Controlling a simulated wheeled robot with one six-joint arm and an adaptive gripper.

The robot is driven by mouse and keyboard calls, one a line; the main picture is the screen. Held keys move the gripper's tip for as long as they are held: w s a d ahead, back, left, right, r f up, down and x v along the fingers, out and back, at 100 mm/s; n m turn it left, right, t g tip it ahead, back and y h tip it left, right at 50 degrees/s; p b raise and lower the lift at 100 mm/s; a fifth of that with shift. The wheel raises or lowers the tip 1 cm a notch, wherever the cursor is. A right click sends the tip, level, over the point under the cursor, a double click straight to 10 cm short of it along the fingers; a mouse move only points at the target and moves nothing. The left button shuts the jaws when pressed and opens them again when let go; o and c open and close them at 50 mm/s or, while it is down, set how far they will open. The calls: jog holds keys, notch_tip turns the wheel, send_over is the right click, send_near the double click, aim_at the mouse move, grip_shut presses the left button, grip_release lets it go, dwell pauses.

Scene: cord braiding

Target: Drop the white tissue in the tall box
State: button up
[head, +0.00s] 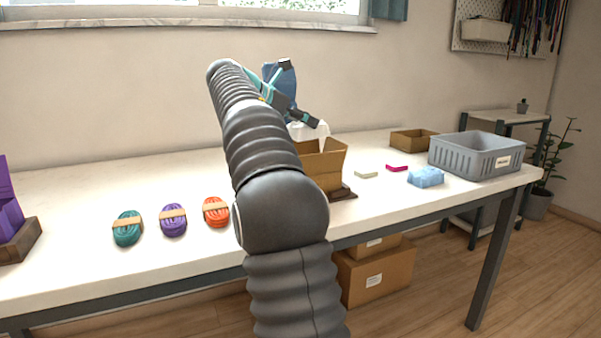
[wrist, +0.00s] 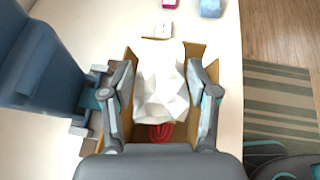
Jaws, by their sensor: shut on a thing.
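The white tissue (head: 312,131) is crumpled and hangs under my gripper (head: 291,112) in the head view. In the wrist view the tissue (wrist: 162,92) lies between the two fingers of my gripper (wrist: 160,75), which is shut on it. The tall box (head: 326,172) is brown cardboard with open flaps and stands on a dark wooden base. The tissue is over its open top; my arm hides the box's left side. In the wrist view the box's flaps (wrist: 194,50) show around the tissue, and a red coil (wrist: 160,132) shows below it.
Green (head: 127,229), purple (head: 173,221) and orange (head: 216,212) cord bundles lie left of my arm. Right of the box are a small white block (head: 366,174), a pink block (head: 397,168), a light blue item (head: 426,177), a grey crate (head: 480,147) and a low cardboard box (head: 412,144).

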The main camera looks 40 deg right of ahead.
aim_at(299, 133)
jog(key=shift+f, duration=2.1)
jog(key=o, duration=0.8)
jog(key=v, duration=1.2)
